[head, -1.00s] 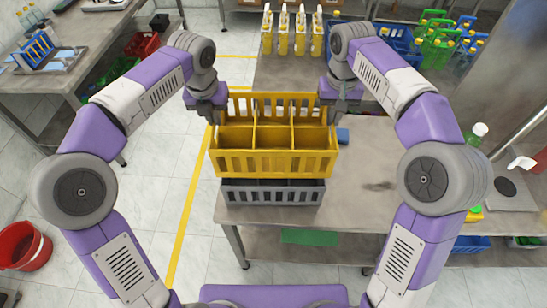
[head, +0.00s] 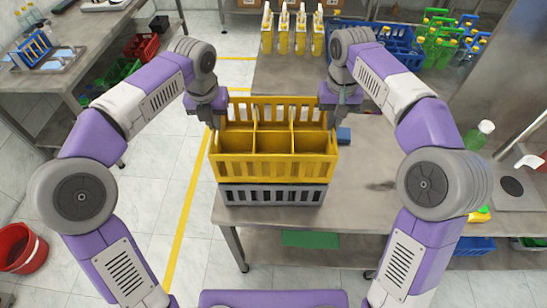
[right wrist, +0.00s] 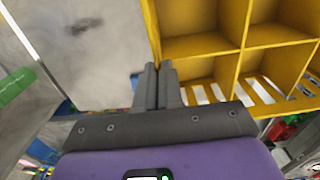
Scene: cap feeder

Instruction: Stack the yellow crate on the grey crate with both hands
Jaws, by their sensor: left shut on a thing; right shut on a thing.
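The yellow crate (head: 274,168) is empty, with several open compartments, and looks level in the head view. It is directly over the grey crate (head: 272,195), which stands on the metal table. The yellow crate hides the grey crate's open top, and I cannot tell whether the two touch. My left gripper (head: 214,118) is shut on the yellow crate's left side. My right gripper (head: 335,114) is shut on its right side. In the right wrist view, the right fingers (right wrist: 158,84) meet at the wall of the yellow crate (right wrist: 200,45).
A small blue object (head: 343,136) lies just right of the yellow crate. Yellow bottles (head: 291,33) and a blue crate (head: 392,40) stand farther back. A red bucket (head: 20,247) is on the floor at left.

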